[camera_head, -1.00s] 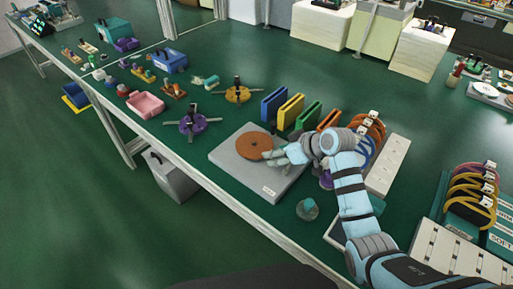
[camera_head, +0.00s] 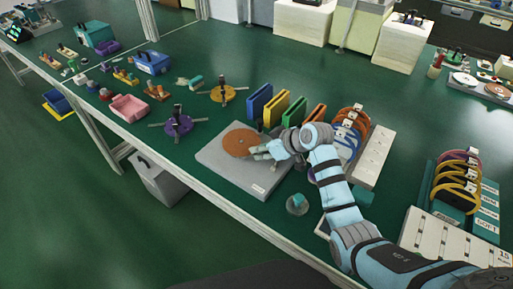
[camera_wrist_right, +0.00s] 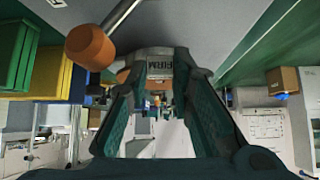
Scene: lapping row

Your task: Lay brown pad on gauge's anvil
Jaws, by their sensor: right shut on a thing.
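The brown pad (camera_head: 240,142) is a flat round disc. It shows over the left part of a grey slab (camera_head: 240,176), seemingly the gauge's base; I cannot tell if it rests there or hangs just above. The anvil is not clearly visible. My right gripper (camera_head: 261,151) is at the pad's right edge, low over the slab. In the right wrist view its fingers (camera_wrist_right: 158,62) close on a grey tab marked FIRM (camera_wrist_right: 160,67), with a little orange-brown beside it. An orange-brown knob on a metal rod (camera_wrist_right: 90,47) is close to the fingers. My left gripper is out of view.
Blue, yellow, green and orange upright pieces, including the yellow one (camera_head: 277,106), stand behind the slab. A rack of ringed pads (camera_head: 352,122) is to the right. A purple handled disc (camera_head: 178,124) lies left. A small round container (camera_head: 297,204) stands in front.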

